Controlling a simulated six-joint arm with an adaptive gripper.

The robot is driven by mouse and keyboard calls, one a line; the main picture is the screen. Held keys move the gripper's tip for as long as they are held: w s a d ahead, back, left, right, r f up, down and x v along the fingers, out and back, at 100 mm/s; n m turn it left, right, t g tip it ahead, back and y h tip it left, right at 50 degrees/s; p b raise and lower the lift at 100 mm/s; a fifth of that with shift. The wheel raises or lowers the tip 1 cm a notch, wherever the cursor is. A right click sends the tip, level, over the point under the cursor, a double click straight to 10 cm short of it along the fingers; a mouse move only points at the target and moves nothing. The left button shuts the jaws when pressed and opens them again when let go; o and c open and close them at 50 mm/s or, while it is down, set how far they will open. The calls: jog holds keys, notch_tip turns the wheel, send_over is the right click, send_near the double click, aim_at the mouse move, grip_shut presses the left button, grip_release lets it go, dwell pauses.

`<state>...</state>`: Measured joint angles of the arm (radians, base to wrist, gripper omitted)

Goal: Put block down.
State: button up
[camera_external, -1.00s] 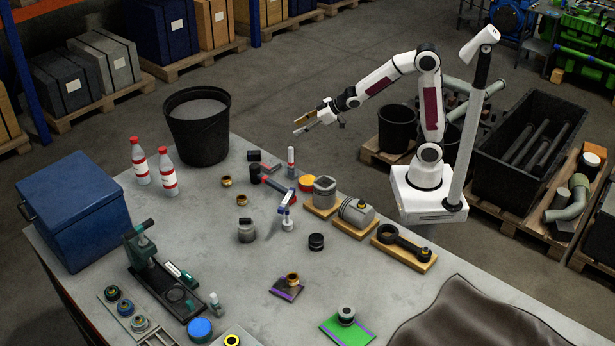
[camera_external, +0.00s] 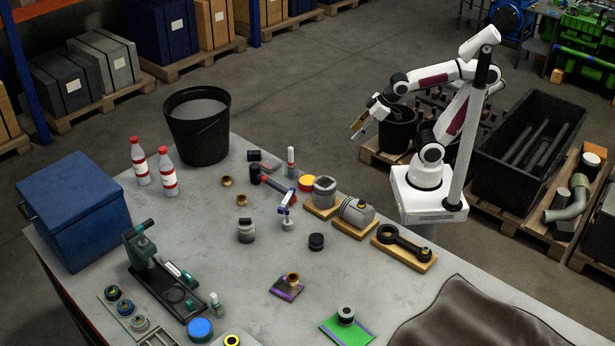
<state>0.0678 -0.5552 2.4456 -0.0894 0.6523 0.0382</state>
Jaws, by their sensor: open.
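My gripper (camera_external: 355,131) is open, with nothing visible between its fingers. It is raised past the bench's far right edge, apart from everything on the bench. Which thing is the block is unclear. A dark part with a ring (camera_external: 292,279) sits on a purple-edged pad.
A black bucket (camera_external: 198,135), two bottles (camera_external: 167,174) and a blue box (camera_external: 74,213) stand at the back left. A green press (camera_external: 160,270) stands front left. The bench's middle has bare patches.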

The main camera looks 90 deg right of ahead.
jog(key=s+a+g+y, duration=0.1)
jog(key=s+a, duration=0.2)
jog(key=s, duration=0.5)
jog(key=shift+a+f+n, duration=0.25)
jog(key=shift+f+n, duration=0.05)
jog(key=shift+f, duration=0.15)
jog(key=shift+s, duration=0.1)
dwell(0.6)
